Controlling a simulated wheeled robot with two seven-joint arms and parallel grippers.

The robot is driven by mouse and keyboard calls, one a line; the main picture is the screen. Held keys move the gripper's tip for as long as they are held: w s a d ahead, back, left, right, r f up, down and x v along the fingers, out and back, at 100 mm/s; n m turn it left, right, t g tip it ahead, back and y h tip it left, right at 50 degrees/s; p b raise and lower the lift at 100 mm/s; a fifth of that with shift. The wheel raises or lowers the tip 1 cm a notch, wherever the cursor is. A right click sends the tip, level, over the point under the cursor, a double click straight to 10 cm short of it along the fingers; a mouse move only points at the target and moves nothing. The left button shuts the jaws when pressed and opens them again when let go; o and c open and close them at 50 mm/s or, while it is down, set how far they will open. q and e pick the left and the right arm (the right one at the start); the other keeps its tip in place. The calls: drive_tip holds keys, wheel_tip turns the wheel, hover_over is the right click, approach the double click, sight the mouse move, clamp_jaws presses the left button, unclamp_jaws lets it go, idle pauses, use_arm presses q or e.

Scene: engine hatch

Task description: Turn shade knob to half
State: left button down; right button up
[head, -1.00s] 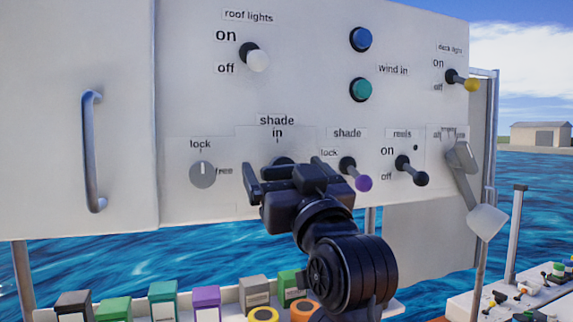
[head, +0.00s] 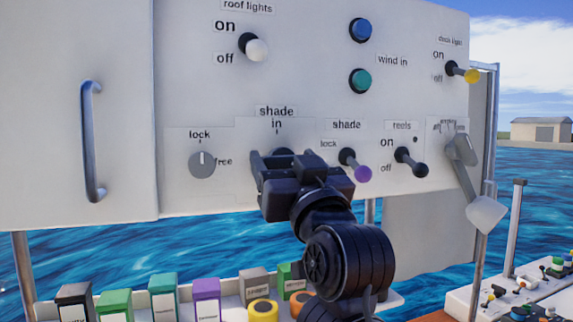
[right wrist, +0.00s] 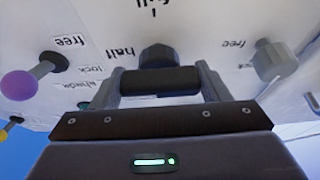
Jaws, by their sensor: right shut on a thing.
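The dark shade knob (head: 283,153) sits on the white panel below the label "shade in". In the right wrist view the knob's hexagonal hub (right wrist: 157,55) and its dark bar-like handle (right wrist: 160,80) show. The handle lies crosswise between the two fingers. My right gripper (head: 285,160) faces the panel and is shut on the knob, with a finger at each end of the handle. A "half" label shows beside the hub in the right wrist view, where the lettering is upside down. In the head view my gripper hides most of the knob. My left gripper is out of view.
A grey lock knob (head: 202,164) is to the left. The shade lock lever with a purple ball (head: 362,173) is close on the right. The reels lever (head: 412,162) is farther right. Several coloured boxes (head: 206,300) stand below the panel.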

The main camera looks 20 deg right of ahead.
drive_tip(key=o, duration=1)
drive_tip(key=shift+s+f+b, duration=0.25)
drive_tip(key=shift+s+b, duration=0.05)
drive_tip(key=shift+b, duration=0.05)
drive_tip(key=b+v, duration=0.4)
drive_tip(key=v, duration=0.3)
drive_tip(key=shift+b, duration=0.3)
